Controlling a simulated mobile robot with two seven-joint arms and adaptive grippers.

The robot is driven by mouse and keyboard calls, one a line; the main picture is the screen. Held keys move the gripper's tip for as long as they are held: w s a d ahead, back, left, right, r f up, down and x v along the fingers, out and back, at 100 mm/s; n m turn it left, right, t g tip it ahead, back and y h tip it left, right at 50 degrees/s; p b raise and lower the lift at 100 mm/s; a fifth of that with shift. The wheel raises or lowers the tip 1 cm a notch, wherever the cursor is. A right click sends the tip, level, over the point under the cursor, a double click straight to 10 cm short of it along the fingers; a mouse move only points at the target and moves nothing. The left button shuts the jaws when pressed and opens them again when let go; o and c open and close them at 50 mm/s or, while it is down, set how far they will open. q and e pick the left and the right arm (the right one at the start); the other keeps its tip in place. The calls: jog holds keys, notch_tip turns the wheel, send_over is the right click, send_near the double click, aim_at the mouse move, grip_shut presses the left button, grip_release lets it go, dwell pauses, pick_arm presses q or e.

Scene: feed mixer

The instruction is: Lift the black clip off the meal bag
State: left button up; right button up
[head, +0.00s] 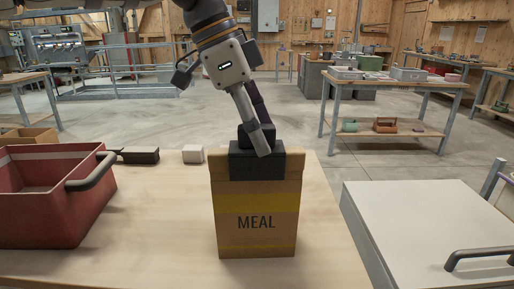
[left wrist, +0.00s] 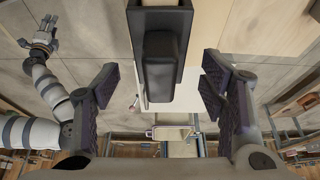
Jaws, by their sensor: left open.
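The meal bag (head: 256,215) is a brown upright bag with a yellow band and the word MEAL, standing on the wooden table. The black clip (head: 257,168) sits over the middle of its top edge, with a raised grip on top. My left gripper (head: 259,128) comes down from above at the clip's grip. In the left wrist view the clip (left wrist: 160,65) lies between the spread fingers of my left gripper (left wrist: 160,84), with a gap on both sides. My right gripper (left wrist: 43,36) shows small at the upper left there; its jaw state is unclear.
A red bin (head: 45,205) with a dark handle stands left on the table (head: 150,235). A white lidded box (head: 430,225) with a handle is at the right. The table around the bag is clear.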

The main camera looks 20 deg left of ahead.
pick_arm(q)
jog(key=x, duration=0.4)
jog(key=shift+a, duration=0.15)
jog(key=c, duration=1)
jog(key=shift+c, duration=0.2)
notch_tip(320, 180, up, 15)
